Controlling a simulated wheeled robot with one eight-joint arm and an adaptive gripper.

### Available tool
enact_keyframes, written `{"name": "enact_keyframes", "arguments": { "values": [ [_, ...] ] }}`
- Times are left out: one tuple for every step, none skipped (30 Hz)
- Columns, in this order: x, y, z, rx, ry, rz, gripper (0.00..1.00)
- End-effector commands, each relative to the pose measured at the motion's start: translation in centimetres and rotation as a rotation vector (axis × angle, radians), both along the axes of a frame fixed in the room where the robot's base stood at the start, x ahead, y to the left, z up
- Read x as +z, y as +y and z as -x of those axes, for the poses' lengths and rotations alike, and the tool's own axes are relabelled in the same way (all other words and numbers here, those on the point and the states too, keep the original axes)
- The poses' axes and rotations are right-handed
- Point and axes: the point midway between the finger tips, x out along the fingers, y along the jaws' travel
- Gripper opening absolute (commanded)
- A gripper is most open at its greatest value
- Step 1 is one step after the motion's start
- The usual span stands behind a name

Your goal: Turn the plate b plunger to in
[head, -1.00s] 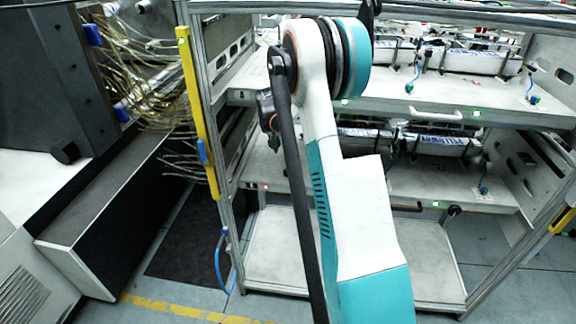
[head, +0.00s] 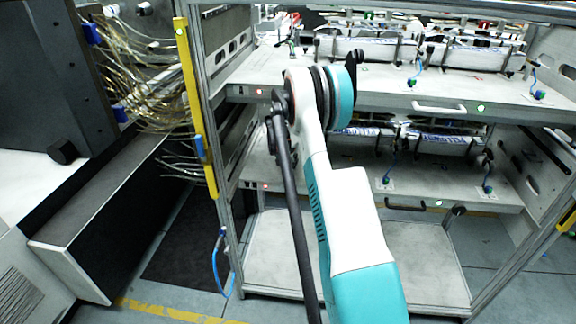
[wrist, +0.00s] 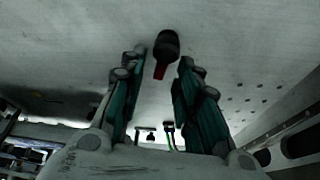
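In the wrist view a black rounded knob with a red part (wrist: 166,46) shows against a pale flat surface. It looks like a plunger, but I cannot read a label saying which plate it belongs to. My gripper (wrist: 163,60) is open, with its two green-padded fingers spread on either side of the line to the knob. Nothing is held between the fingers. I cannot tell whether the fingertips are level with the knob or short of it. In the head view my arm stands in front of the rack, and the gripper itself cannot be made out.
The metal rack has an upper shelf (head: 375,88) and a lower shelf (head: 340,178), both carrying plate assemblies with blue hoses. A yellow post (head: 194,110) stands at its left side. Bundled tubes (head: 150,85) hang beside a dark machine at left.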

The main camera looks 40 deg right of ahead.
Motion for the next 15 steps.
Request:
{"name": "enact_keyframes", "arguments": {
  "values": [
    [-0.09, -0.03, -0.02, 0.0, 0.0, 0.0, 0.3],
    [-0.1, -0.04, -0.02, 0.0, 0.0, 0.0, 0.3],
    [-0.1, -0.04, -0.02, 0.0, 0.0, 0.0, 0.3],
    [-0.1, -0.04, -0.02, 0.0, 0.0, 0.0, 0.3],
    [-0.09, -0.03, -0.02, 0.0, 0.0, 0.0, 0.3],
    [-0.08, -0.03, -0.02, 0.0, 0.0, 0.0, 0.3],
    [-0.08, -0.03, -0.02, 0.0, 0.0, 0.0, 0.3],
    [-0.08, -0.03, -0.02, 0.0, 0.0, 0.0, 0.3],
    [-0.07, -0.02, -0.02, 0.0, 0.0, 0.0, 0.21],
    [-0.07, -0.02, -0.02, 0.0, 0.0, 0.0, 0.14],
    [-0.07, -0.02, -0.02, 0.0, 0.0, 0.0, 0.07],
    [-0.07, -0.02, -0.02, 0.0, 0.0, 0.0, 0.0],
    [-0.08, -0.01, -0.03, 0.0, 0.0, 0.0, 0.0],
    [-0.08, -0.01, -0.02, 0.0, 0.0, 0.0, 0.0],
    [-0.08, -0.01, -0.02, 0.0, 0.0, 0.0, 0.0]
  ]
}}
